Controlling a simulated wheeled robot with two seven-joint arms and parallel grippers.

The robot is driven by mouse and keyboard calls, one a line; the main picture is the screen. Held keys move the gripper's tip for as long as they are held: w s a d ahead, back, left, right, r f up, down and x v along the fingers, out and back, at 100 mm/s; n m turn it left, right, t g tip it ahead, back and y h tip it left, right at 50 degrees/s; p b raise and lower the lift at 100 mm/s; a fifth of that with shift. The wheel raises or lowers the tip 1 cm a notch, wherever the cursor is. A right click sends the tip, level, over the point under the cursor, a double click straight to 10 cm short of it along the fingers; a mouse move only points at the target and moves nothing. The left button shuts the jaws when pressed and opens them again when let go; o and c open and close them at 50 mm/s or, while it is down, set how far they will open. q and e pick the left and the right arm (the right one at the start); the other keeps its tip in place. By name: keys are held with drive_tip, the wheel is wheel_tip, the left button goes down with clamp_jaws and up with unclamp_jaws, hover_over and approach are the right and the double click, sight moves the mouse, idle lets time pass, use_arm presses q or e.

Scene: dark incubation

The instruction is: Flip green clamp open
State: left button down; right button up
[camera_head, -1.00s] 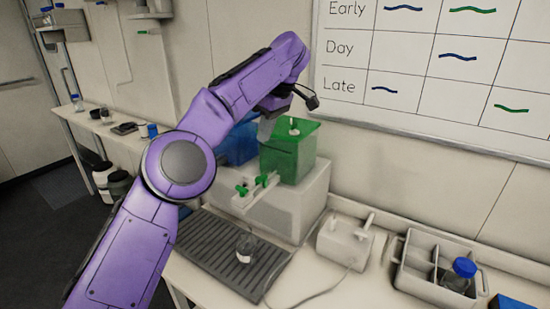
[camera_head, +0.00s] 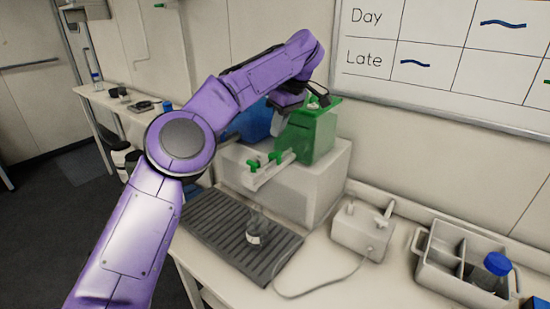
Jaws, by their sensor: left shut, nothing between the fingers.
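Small green clamps (camera_head: 254,166) sit on a pale bar that sticks out from the front of a white block. They are too small for me to tell which are open. My left gripper (camera_head: 277,126) points down above the bar, between the blue container and the green container (camera_head: 318,136). Its fingers are shut and empty, apart from the clamps, and partly dark against the containers. The right gripper is not in view.
The blue container (camera_head: 252,122) stands left of the green one on the white block (camera_head: 325,178). Below is a dark ribbed tray (camera_head: 215,232) with a glass bottle (camera_head: 257,232). A small white device (camera_head: 362,232) with a cable and a divided caddy (camera_head: 450,281) stand to the right.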

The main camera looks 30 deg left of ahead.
sight(270, 157)
use_arm(q)
drive_tip(key=f, duration=0.1)
drive_tip(key=s+f+b, duration=0.2)
drive_tip(key=f, duration=0.1)
drive_tip(key=shift+a, duration=0.3)
drive_tip(key=shift+w+f, duration=0.3)
drive_tip(key=shift+f, duration=0.3)
drive_tip(key=shift+s, duration=0.2)
drive_tip(key=f+b, duration=0.1)
drive_tip(key=b, duration=0.1)
drive_tip(key=f+t+b, duration=0.1)
drive_tip(key=b, duration=0.2)
drive_tip(key=shift+s+f+t, duration=0.1)
drive_tip(key=shift+s+t, duration=0.1)
drive_tip(key=shift+t, duration=0.1)
drive_tip(key=shift+r+p, duration=0.6)
drive_tip(key=shift+r, duration=0.15)
drive_tip(key=shift+w+r+p, duration=0.35)
drive_tip(key=shift+w+p, duration=0.3)
drive_tip(key=shift+p, duration=0.9)
drive_tip(key=shift+w, duration=0.1)
drive_tip(key=shift+f, duration=0.1)
